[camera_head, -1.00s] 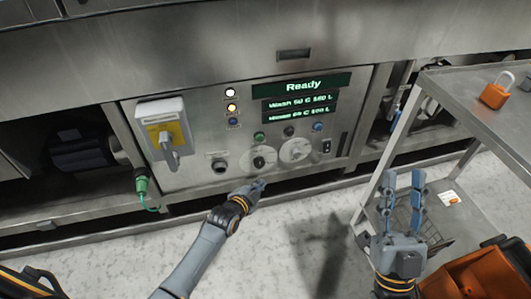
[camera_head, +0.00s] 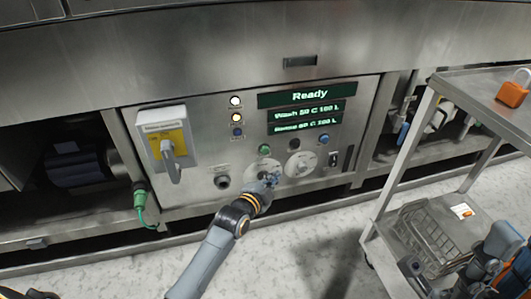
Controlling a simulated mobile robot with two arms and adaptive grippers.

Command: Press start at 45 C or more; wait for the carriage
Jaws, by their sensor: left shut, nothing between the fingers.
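The steel control panel (camera_head: 200,150) fills the middle of the head view. The wash line (camera_head: 306,113) appears to read 50 C; the rinse line's temperature (camera_head: 304,126) is too blurred to be sure. A green button (camera_head: 264,149), a dark button (camera_head: 294,144) and a blue button (camera_head: 323,139) sit below. My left gripper (camera_head: 271,180) is shut and empty in front of the left dial, mostly hiding it; contact is unclear. The right dial (camera_head: 300,164) is clear. My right gripper (camera_head: 495,255) is at the lower right, its fingers unclear.
A yellow-backed isolator switch (camera_head: 165,145) is on the panel's left. Indicator lamps (camera_head: 236,101) stand in a column, the top two lit. A steel trolley (camera_head: 400,235) at the right holds an orange padlock (camera_head: 513,90) on top and a wire basket (camera_head: 425,235) below.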

